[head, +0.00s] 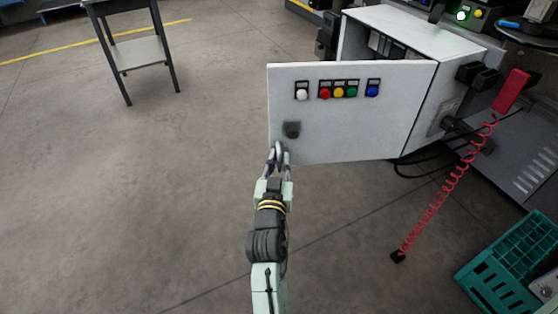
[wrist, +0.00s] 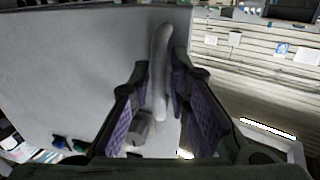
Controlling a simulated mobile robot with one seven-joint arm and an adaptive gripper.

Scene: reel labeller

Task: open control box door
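The control box door (head: 235,0) is not at that edge; the white door panel (head: 345,125) stands swung wide out from the control box (head: 420,35), whose interior partly shows behind it. A grey lever handle (head: 279,150) is at the door's lower left, below a dark lock (head: 292,130). My gripper (head: 278,160) is at this handle. In the wrist view the handle (wrist: 160,75) stands between the fingers of my gripper (wrist: 162,95). The fingers are spread, with gaps visible beside the handle. Contact at the fingertips is unclear.
Coloured buttons (head: 338,90) line the door's upper part. A red pendant (head: 511,91) with a coiled cord hangs at the right. A teal crate (head: 510,265) is at the lower right. A small table (head: 140,52) stands at the upper left. The floor at the left is clear.

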